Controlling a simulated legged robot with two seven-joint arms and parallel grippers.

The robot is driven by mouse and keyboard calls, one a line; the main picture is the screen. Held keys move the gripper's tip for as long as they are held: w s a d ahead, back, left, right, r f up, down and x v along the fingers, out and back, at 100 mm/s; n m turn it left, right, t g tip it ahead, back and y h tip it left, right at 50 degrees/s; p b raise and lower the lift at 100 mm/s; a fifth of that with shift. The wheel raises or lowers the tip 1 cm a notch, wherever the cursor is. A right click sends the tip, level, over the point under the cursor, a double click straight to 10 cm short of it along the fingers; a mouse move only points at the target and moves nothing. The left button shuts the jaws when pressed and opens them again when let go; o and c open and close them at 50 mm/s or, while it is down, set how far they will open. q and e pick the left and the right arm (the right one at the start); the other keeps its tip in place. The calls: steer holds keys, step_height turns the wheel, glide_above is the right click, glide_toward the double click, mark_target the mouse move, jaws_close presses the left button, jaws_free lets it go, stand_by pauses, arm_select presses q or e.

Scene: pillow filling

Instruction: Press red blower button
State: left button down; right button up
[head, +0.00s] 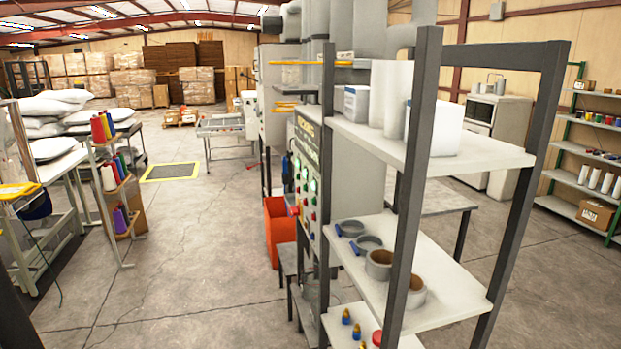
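A grey control panel (308,172) stands upright on a machine just left of the near shelf rack, seen at a steep angle. It carries lettering too small to read and several small green and red lights or buttons. A larger red knob-like part (293,211) sticks out at the panel's left edge. I cannot tell which red part is the blower button. The rack's dark post partly hides the panel's right side. Neither of my grippers shows in the head view.
A shelf rack (470,150) with tape rolls and white containers stands close on the right. An orange bin (280,231) sits on the floor beside the machine. Thread spools and a table of pillows are at left. The concrete floor (190,240) between is clear.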

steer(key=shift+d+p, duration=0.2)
steer(key=shift+p, duration=0.15)
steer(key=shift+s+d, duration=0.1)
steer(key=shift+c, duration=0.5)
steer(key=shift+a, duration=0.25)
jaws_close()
stand_by(0.6)
